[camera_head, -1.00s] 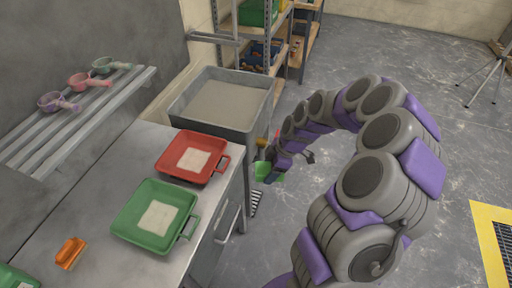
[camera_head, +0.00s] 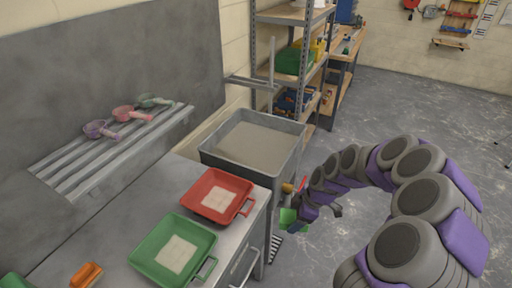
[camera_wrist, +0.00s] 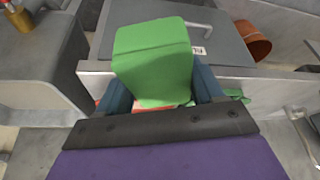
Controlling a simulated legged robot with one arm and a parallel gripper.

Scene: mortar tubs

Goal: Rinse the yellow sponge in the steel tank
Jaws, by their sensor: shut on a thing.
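My gripper (camera_head: 298,212) is shut on a green block (camera_wrist: 152,62), which fills the space between the blue fingers in the wrist view. In the head view the block (camera_head: 287,218) shows small and partly hidden by the gripper, off the bench's right edge. The steel tank (camera_head: 232,172) is a grey rectangular tub behind the bench, filled nearly level with a flat grey-beige surface. My gripper is to the right of and nearer than the tank, outside it. I see no clearly yellow sponge.
On the steel bench (camera_head: 120,235) lie a red tray (camera_head: 238,187), a green tray (camera_head: 160,232) and an orange object (camera_head: 86,275). A slatted wall rack (camera_head: 90,168) holds several scoops. Shelving (camera_head: 262,70) stands behind the tank. The floor to the right is open.

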